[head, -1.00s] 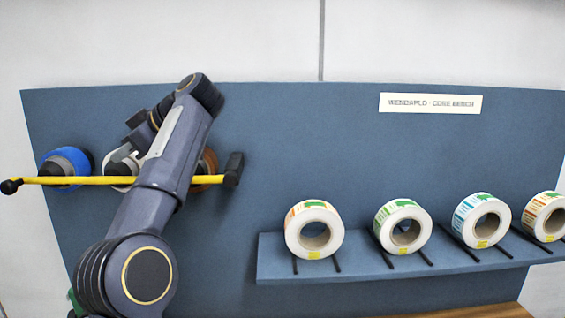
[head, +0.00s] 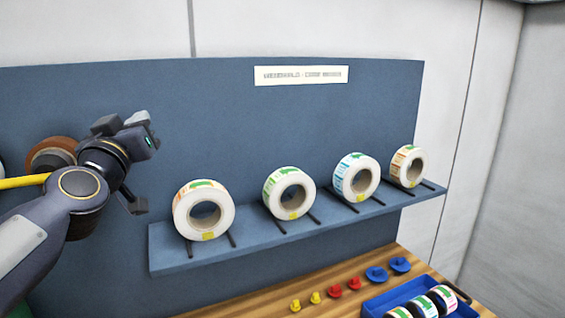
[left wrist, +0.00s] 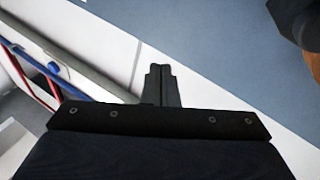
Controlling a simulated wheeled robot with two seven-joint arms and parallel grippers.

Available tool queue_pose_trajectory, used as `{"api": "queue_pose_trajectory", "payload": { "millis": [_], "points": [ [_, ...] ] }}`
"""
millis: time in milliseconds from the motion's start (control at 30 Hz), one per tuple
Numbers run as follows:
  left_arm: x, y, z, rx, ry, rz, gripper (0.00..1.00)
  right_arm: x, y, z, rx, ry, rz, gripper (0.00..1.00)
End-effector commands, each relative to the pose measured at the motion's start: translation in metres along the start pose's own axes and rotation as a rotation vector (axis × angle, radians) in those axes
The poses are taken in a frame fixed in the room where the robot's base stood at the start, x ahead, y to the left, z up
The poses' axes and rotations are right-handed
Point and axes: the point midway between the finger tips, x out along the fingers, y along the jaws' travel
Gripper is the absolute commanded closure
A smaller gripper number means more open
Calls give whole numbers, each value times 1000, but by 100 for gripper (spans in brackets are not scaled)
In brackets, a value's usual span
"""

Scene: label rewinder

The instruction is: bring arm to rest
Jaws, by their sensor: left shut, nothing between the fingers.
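My left arm comes in from the left of the head view. My left gripper (head: 138,132) is at its end, in front of the blue board and above the left end of the roll shelf. Its fingertips are hard to make out there. In the left wrist view the two dark fingers (left wrist: 162,84) are together with nothing between them. My right gripper is not in view.
Several label rolls (head: 204,237) sit on pegs along the blue shelf (head: 165,262). A wooden table (head: 325,283) bears coloured knobs and a blue tray (head: 372,306) with rolls. A yellow bar (head: 22,181) and a brown disc (head: 62,144) are at the left.

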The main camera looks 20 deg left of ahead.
Motion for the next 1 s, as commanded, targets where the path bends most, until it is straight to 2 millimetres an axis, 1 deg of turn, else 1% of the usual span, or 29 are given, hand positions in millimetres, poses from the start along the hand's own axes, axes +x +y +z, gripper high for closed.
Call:
{"api": "queue_pose_trajectory", "payload": {
  "millis": [33,67,100,167,200,267,300,367,400,467,500,567,600,700,800,900,1000],
  "points": [
    [-15,14,27,-10,-82,65,100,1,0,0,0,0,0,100],
    [-23,21,42,-16,-133,100,100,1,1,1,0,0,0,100],
    [-36,30,64,-26,-203,142,100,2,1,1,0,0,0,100],
    [-56,41,94,-39,-309,197,100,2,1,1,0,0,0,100],
    [-71,47,114,-49,-379,227,100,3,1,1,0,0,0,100],
    [-94,54,144,-61,-486,265,100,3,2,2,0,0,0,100],
    [-111,58,163,-69,-557,286,100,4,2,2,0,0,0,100],
    [-138,62,191,-79,-667,311,100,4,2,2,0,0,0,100],
    [-156,63,208,-86,-739,323,100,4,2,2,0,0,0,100],
    [-185,64,234,-92,-848,333,100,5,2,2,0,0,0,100],
    [-205,63,250,-96,-921,337,100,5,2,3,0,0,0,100],
    [-234,62,272,-98,-1026,337,100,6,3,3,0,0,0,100],
    [-253,60,286,-99,-1094,332,100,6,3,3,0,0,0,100],
    [-295,53,312,-99,-1237,314,100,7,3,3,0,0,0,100],
    [-326,47,329,-92,-1341,292,100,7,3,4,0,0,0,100],
    [-343,43,338,-88,-1399,276,100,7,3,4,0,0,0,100],
    [-348,42,340,-87,-1418,270,100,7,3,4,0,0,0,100]
  ]
}}
